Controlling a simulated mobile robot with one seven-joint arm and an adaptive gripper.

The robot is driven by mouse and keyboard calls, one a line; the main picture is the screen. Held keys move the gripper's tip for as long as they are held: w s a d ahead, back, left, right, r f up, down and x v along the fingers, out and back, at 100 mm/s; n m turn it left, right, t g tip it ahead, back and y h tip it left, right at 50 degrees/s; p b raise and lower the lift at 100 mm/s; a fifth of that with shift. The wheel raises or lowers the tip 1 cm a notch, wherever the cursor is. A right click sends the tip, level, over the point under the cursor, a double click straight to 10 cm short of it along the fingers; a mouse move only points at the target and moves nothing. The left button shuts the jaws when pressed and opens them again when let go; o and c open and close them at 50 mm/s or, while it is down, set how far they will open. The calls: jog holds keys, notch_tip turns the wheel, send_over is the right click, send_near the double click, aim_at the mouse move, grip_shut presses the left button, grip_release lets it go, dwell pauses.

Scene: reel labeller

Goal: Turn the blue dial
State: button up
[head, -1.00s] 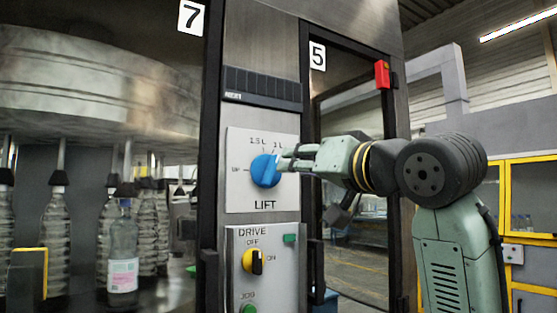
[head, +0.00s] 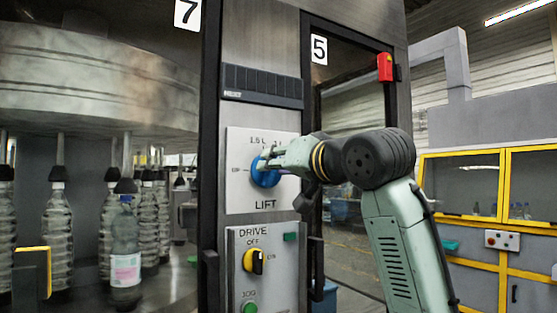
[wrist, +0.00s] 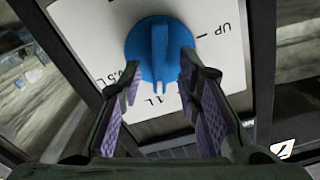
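The blue dial (head: 264,177) is on the white LIFT plate (head: 240,199) of the machine's column. It also shows in the wrist view (wrist: 146,66), with its raised ridge upright in the picture, roughly in line with the 1 L mark below it. UP is printed to its right there. My gripper (head: 268,160) is at the dial's front in the head view and hides part of it. In the wrist view my gripper (wrist: 159,70) has its two fingers apart, one on each side of the ridge, with gaps between. Contact with the dial's rim cannot be told.
Below is the DRIVE panel (head: 276,263) with a black-and-yellow switch (head: 253,261) and green buttons. A door frame with a red device (head: 384,67) stands right of the column. Bottles (head: 124,245) stand under the carousel at left. Yellow-framed cabinets (head: 478,188) are at right.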

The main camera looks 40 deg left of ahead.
jog(key=shift+c, duration=0.6)
grip_shut()
